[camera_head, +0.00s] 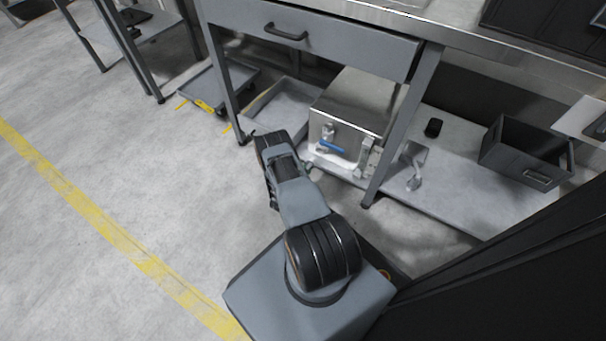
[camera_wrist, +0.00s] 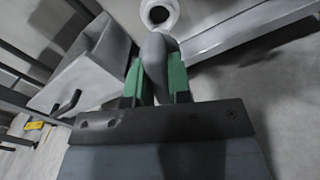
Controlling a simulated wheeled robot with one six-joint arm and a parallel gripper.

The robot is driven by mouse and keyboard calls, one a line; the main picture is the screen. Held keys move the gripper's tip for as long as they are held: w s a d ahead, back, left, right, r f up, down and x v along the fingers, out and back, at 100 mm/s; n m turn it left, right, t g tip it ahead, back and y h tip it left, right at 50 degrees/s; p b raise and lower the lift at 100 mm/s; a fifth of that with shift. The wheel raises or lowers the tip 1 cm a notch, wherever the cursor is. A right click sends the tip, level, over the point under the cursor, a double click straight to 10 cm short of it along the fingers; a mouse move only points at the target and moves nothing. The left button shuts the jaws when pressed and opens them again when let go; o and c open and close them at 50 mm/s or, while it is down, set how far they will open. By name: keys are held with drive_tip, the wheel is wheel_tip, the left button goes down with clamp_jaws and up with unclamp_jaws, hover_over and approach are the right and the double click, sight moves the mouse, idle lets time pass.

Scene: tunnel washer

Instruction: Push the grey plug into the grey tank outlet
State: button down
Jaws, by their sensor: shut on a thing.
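In the wrist view my gripper (camera_wrist: 156,82) has its two green fingers closed on the grey plug (camera_wrist: 154,50), a smooth rounded piece. A pale grey round outlet (camera_wrist: 160,13) with a dark opening shows at the top edge, just beyond the plug's tip. The plug overlaps the outlet's lower rim in this view; I cannot tell whether they touch. In the head view the steel tank (camera_head: 355,103) stands on the low shelf under the bench, with a blue-handled valve (camera_head: 331,147) on its front. My arm hides most of my gripper there, and I cannot make out the plug.
A grey tray (camera_head: 283,104) lies left of the tank. A bench leg (camera_head: 396,140) stands close to its right. The shelf (camera_head: 465,180) holds a small black object (camera_head: 433,127) and a dark bin (camera_head: 524,156). Open floor (camera_head: 130,130) lies to the left.

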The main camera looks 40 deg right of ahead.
sight(313, 159)
drive_tip(key=shift+b+x, duration=0.4)
drive_tip(key=shift+x, duration=1.75)
drive_tip(key=shift+b+x, duration=0.65)
drive_tip(key=shift+x, duration=0.3)
drive_tip(key=shift+w+d, duration=0.15)
drive_tip(key=shift+d, duration=0.2)
drive_tip(key=c, duration=1)
unclamp_jaws()
drive_tip(key=shift+a, duration=0.1)
